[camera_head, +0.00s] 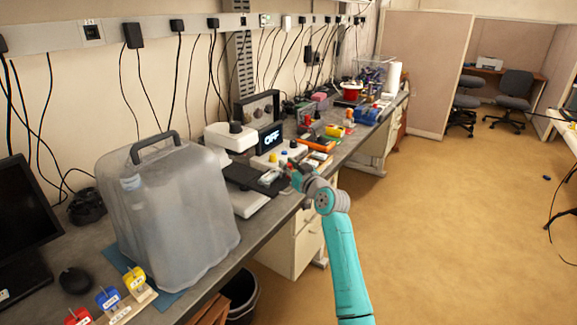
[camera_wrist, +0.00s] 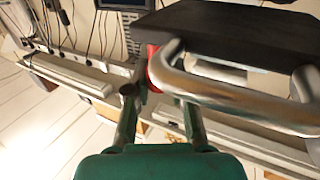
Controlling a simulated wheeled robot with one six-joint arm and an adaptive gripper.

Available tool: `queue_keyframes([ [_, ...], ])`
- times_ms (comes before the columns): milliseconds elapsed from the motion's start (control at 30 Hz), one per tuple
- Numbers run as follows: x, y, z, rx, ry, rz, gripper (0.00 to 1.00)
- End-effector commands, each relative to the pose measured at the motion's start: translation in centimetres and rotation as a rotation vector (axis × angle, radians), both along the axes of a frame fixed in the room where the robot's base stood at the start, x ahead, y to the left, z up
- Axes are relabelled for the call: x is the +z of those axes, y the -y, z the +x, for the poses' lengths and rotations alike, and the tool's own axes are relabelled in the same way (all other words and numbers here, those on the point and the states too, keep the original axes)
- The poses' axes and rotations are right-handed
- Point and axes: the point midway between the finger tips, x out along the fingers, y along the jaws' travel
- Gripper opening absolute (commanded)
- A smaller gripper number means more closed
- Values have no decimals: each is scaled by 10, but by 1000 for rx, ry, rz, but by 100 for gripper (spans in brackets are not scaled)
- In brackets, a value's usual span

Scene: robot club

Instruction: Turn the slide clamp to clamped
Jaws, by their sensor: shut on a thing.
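A white bench instrument (camera_head: 250,204) with a black stage (camera_head: 240,176) stands on the workbench. My gripper (camera_head: 291,171) is at the right side of this stage, low over the bench's front edge. In the wrist view, a black block (camera_wrist: 230,27) and a bent shiny metal bar (camera_wrist: 235,98) fill the upper right. My gripper (camera_wrist: 158,96) has its fingers on either side of a small red piece (camera_wrist: 153,68), beside the bar. The red piece looks like part of the slide clamp, but I cannot be sure. The bar partly hides the right fingertip. The clamp's setting cannot be read.
A large translucent container (camera_head: 165,210) stands to the left. Coloured labelled blocks (camera_head: 108,298) sit at the front left. More items line the bench farther back.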

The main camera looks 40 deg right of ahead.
Motion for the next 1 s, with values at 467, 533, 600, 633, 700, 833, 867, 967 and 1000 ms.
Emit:
queue_keyframes([
  [467,1,2,0,245,1,1,0],
  [533,1,3,0,303,1,0,0],
  [600,1,2,0,367,1,1,0],
  [633,2,2,0,395,1,1,0],
  [700,1,3,0,460,1,1,0],
  [833,2,2,0,574,1,1,0],
  [867,2,2,0,598,1,0,0],
  [967,2,1,0,673,1,1,0],
  [1000,2,1,0,698,2,0,0],
])
